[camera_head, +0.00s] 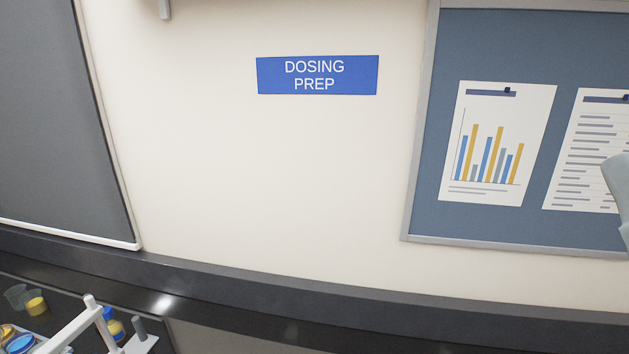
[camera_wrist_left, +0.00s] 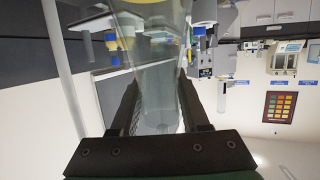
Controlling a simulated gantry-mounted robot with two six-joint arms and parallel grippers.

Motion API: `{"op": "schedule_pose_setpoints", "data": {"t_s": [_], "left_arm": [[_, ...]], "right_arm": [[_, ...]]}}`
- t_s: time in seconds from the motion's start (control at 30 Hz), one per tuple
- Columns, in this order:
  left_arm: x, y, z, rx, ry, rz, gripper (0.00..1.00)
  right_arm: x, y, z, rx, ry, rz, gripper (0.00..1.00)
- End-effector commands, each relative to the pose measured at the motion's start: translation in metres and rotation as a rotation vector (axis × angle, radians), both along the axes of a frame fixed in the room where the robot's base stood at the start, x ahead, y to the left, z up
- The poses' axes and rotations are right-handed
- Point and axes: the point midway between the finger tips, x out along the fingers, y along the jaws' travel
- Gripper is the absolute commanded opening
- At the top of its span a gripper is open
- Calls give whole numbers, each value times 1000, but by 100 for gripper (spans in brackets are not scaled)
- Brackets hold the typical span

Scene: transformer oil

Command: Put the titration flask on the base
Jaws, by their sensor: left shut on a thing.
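The titration flask (camera_wrist_left: 154,62) is clear glass and fills the middle of the left wrist view, with a trace of yellow at its top edge. My left gripper (camera_wrist_left: 158,90) is shut on the flask's narrow part, one dark finger on each side. I cannot make out the flask or my left gripper in the head view. A white stand part with a short grey rod (camera_head: 140,328) shows at the bottom left of the head view. I cannot tell whether it belongs to the base. My right gripper is not in view.
A yellow and blue bottle (camera_head: 114,325), a small yellow-filled beaker (camera_head: 36,305) and a blue-topped container (camera_head: 20,343) stand at the head view's lower left. A white bar (camera_head: 75,326) crosses there. A pale rod (camera_wrist_left: 64,70) runs beside the flask in the wrist view.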

Motion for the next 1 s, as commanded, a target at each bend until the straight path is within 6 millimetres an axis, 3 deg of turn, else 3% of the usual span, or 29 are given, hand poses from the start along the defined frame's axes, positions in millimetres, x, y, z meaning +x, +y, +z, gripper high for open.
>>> {"op": "schedule_pose_setpoints", "data": {"t_s": [0.57, 0.6, 0.77, 1.0], "left_arm": [[0, 0, -9, 0, -2, -1, 0], [0, 0, -8, 0, -2, -1, 49], [0, 0, -8, 0, -2, -1, 78], [0, 0, -9, -1, 0, 0, 82]], "right_arm": [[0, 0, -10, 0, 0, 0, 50], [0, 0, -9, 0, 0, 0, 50], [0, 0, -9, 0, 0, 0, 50], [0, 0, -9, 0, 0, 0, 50]]}}
